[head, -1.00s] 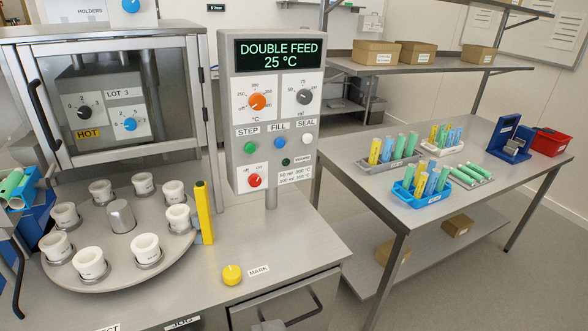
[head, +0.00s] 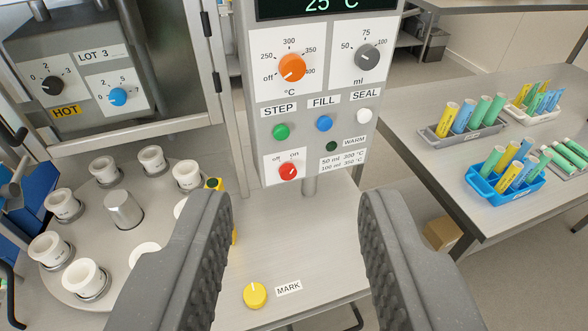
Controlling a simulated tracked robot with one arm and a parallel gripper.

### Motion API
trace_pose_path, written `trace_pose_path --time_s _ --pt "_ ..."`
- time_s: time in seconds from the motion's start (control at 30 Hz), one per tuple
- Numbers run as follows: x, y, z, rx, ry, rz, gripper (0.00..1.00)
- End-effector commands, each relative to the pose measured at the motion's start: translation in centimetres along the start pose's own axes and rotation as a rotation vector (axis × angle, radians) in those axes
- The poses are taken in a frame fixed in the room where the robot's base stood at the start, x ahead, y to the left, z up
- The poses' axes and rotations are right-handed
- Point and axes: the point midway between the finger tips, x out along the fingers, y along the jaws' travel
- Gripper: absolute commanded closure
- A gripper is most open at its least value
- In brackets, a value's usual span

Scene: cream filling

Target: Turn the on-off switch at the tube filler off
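The tube filler's grey control panel (head: 257,150) stands on a post at the middle of the head view. Its red on-off switch (head: 288,171) is at the lower left of the panel, with "off" printed at its upper left and "on" at its upper right. The pale mark on the switch seems to point up toward "on". My gripper (head: 294,215) is open and empty. Its two dark fingers are spread wide, in front of and below the panel, with the switch showing above and between them. Neither finger appears to touch the panel.
An orange knob (head: 291,67), a grey knob (head: 367,58), and green (head: 281,132), blue (head: 324,123) and white (head: 364,116) buttons sit above the switch. A turntable (head: 60,287) with white cups is left. A yellow knob (head: 255,295) marked MARK is below. Tube racks stand right.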

Motion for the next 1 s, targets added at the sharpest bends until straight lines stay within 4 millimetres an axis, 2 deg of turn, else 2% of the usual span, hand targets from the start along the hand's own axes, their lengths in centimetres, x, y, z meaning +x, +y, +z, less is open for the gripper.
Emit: trace_pose_path --time_s 0.17,0.23,0.37,0.47,0.63,0.7,0.83,1.0 --pt "0.0 0.0 0.0 0.000 0.000 0.000 0.64" --pt "0.1 0.1 0.0 0.000 0.001 0.001 0.44" --pt "2.0 0.8 0.4 -0.004 0.011 0.024 0.43" --pt "5.8 2.3 1.6 -0.018 0.027 0.062 0.43" --pt "14.1 5.3 4.7 -0.068 0.088 0.119 0.43" --pt "17.5 6.3 6.8 -0.093 0.107 0.122 0.43" --pt "23.0 7.2 10.8 -0.133 0.152 0.090 0.43" --pt "29.0 7.5 18.1 -0.152 0.185 -0.011 0.43"
